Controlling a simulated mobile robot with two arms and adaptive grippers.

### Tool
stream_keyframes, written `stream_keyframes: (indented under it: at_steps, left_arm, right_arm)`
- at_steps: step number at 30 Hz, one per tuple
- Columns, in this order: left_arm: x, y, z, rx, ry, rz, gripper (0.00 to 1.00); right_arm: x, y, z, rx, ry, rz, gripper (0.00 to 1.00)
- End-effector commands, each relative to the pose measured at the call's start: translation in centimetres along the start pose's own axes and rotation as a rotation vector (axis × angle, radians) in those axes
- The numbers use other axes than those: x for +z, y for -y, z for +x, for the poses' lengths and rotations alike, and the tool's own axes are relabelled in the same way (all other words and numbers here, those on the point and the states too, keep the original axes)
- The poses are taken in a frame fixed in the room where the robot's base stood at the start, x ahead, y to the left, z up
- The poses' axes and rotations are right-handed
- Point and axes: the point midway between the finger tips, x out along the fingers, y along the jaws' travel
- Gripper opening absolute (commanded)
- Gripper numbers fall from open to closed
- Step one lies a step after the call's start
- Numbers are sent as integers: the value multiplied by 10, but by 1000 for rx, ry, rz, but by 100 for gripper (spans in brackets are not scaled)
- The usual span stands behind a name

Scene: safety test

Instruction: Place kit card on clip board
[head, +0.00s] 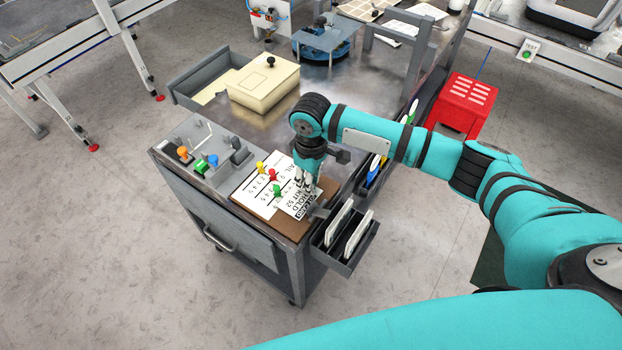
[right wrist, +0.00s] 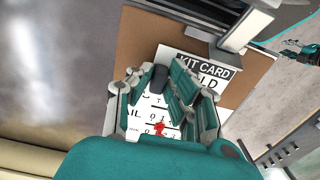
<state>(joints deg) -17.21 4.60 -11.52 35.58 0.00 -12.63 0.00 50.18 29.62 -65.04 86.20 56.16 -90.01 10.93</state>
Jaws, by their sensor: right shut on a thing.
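The kit card (head: 305,204) is white with a black header and "HOLD" lettering; it also shows in the right wrist view (right wrist: 211,88). My right gripper (head: 306,186) points down and is shut on the card, its fingers hiding part of it. The brown clip board (head: 289,226) lies on the near end of the cart top; its bare brown surface also shows in the right wrist view (right wrist: 150,38). The card overlaps the board's right side and the printed sheet (head: 258,196). I cannot tell whether the card touches the board.
Red, yellow and green pegs (head: 274,176) stand on the sheet. A grey rack (head: 341,262) with white cards hangs at the cart's near right edge. A grey tray (head: 206,155) with coloured knobs is left of the board. A cream box (head: 263,88) sits farther back.

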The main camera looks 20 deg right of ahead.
Motion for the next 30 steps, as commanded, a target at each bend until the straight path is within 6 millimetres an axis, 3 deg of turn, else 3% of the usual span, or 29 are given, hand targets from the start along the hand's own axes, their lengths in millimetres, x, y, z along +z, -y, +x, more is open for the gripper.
stream_keyframes:
  at_steps: [5,6,11,22,30]
  left_arm:
    - [6,-1,-1,1,9,0,34]
    - [5,-1,-1,1,9,0,34]
    - [5,0,0,1,7,0,34]
    - [0,0,0,0,0,-1,34]
    - [-2,0,-3,-1,-2,-1,34]
  right_arm:
    - [0,0,1,-1,0,0,0]
    - [0,0,1,0,0,0,19]
    - [0,0,1,0,0,0,39]
    - [-1,0,-8,0,-2,0,39]
    - [-1,-1,-60,1,-5,0,39]
